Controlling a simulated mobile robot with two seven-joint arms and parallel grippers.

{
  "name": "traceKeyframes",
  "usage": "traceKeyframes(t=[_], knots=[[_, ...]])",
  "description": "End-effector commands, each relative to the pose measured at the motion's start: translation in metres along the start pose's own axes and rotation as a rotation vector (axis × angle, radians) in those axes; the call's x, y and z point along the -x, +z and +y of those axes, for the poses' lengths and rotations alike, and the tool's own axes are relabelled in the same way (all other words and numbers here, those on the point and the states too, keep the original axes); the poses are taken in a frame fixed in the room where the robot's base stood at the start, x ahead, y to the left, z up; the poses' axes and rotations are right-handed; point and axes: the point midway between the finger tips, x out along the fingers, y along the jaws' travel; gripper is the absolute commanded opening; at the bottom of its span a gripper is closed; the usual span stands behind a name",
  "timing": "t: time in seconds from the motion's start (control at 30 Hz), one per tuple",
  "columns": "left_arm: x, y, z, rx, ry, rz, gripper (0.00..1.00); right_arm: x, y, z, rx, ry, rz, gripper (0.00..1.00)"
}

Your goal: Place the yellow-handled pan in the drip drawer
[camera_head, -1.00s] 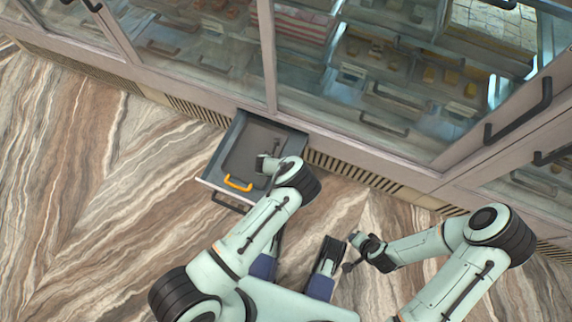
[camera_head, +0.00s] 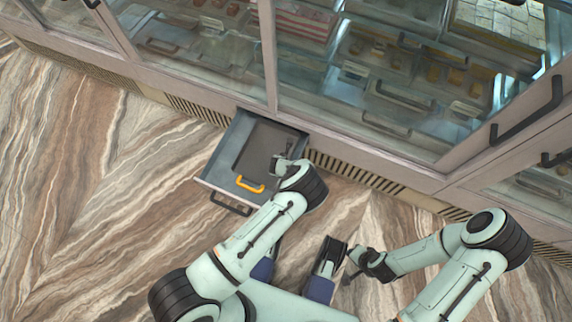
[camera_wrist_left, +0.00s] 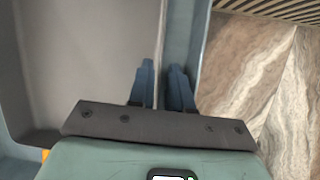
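The dark grey pan (camera_head: 262,148) lies within the outline of the pulled-out drip drawer (camera_head: 217,178), with its yellow handle (camera_head: 250,185) toward the drawer's front. Whether its base rests flat on the drawer floor cannot be told. My left gripper (camera_head: 279,160) is at the pan's right side. The drawer's side wall (camera_wrist_left: 200,30) runs close to the right finger. My right gripper (camera_head: 349,270) hangs over the floor, away from the drawer; its opening is unclear.
The glass-fronted counter (camera_head: 345,150) stands behind the drawer, with trays of sweets inside. Black bar handles (camera_head: 528,110) stick out from its doors at the right. A vent grille (camera_head: 350,172) runs along its base. The marble-patterned floor (camera_head: 90,190) left of the drawer is clear.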

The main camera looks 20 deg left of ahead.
Motion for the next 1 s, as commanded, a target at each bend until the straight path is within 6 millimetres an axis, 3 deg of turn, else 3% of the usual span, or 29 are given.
traceKeyframes(t=[0.37, 0.67, 0.8, 1.0], knots=[[0.009, 0.001, 0.000, 0.000, 0.000, 0.000, 0.18, 0.006, -0.005, -0.005, 0.005, -0.009, 0.020, 0.34], [0.068, 0.003, 0.000, 0.000, 0.001, -0.002, 0.18, 0.045, -0.037, -0.039, 0.040, -0.068, 0.134, 0.34], [0.095, 0.003, 0.001, 0.002, 0.001, -0.001, 0.18, 0.056, -0.018, -0.041, 0.045, -0.070, 0.082, 0.34], [0.118, 0.002, 0.001, 0.000, 0.000, 0.000, 0.18, 0.064, -0.001, -0.043, 0.050, -0.072, 0.034, 0.34]])
